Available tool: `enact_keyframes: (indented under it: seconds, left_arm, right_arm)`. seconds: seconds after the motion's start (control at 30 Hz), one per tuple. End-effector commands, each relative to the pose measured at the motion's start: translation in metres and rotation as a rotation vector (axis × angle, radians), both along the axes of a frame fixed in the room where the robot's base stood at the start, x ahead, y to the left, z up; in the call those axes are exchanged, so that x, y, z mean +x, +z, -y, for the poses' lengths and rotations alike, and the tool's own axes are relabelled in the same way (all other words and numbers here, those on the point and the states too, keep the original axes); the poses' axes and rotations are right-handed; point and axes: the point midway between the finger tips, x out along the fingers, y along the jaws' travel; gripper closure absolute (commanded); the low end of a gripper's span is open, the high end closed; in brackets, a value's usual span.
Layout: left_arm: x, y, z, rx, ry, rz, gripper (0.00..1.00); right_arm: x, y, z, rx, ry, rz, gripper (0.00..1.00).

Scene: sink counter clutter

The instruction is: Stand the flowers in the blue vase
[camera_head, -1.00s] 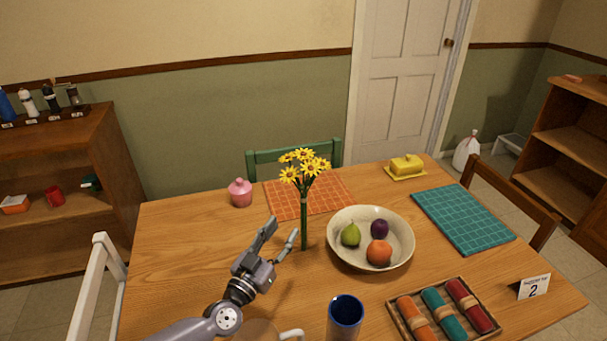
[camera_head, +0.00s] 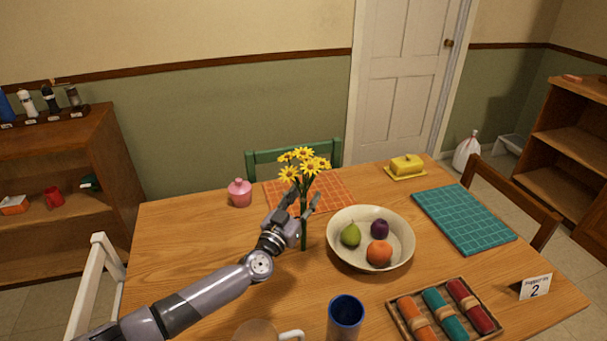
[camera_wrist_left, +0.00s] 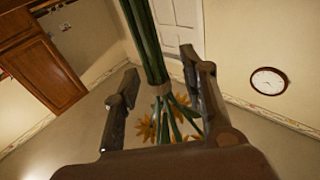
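The yellow flowers (camera_head: 304,163) stand upright as a tied bunch with long green stems, left of the fruit bowl in the head view. My left gripper (camera_head: 303,199) is at the upper stems, just below the blooms, with one finger on each side. In the left wrist view the stems (camera_wrist_left: 148,40) pass between the fingers, and gaps show on both sides, so the gripper is open. The blue vase (camera_head: 346,315) stands upright at the near edge of the picture, its dark blue mouth empty. My right gripper is not in view.
A cream bowl (camera_head: 343,258) with fruit stands right of the flowers. A pink jar (camera_head: 240,193) and an orange placemat (camera_head: 335,187) lie behind. A clear pitcher (camera_head: 256,333) is left of the vase, a tray of napkins (camera_head: 405,327) right. The table's left part is clear.

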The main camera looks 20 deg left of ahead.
Motion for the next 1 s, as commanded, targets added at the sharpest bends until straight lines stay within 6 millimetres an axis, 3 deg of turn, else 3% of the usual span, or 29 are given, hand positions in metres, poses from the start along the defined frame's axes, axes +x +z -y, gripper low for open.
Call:
enact_keyframes:
  seconds: [0.13, 0.73, 1.0]
  left_arm:
    - [-0.0004, -0.0001, 0.0000, 0.000, 0.000, 0.000, 0.60]
    - [-0.0007, -0.0001, -0.0002, 0.000, 0.000, 0.000, 1.00]
    - [-0.0006, 0.0003, -0.0003, 0.000, 0.000, 0.001, 1.00]
  right_arm:
    - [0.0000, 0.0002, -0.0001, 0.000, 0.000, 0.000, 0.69]
    - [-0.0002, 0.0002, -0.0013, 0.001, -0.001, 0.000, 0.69]
    - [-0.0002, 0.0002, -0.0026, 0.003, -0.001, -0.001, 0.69]
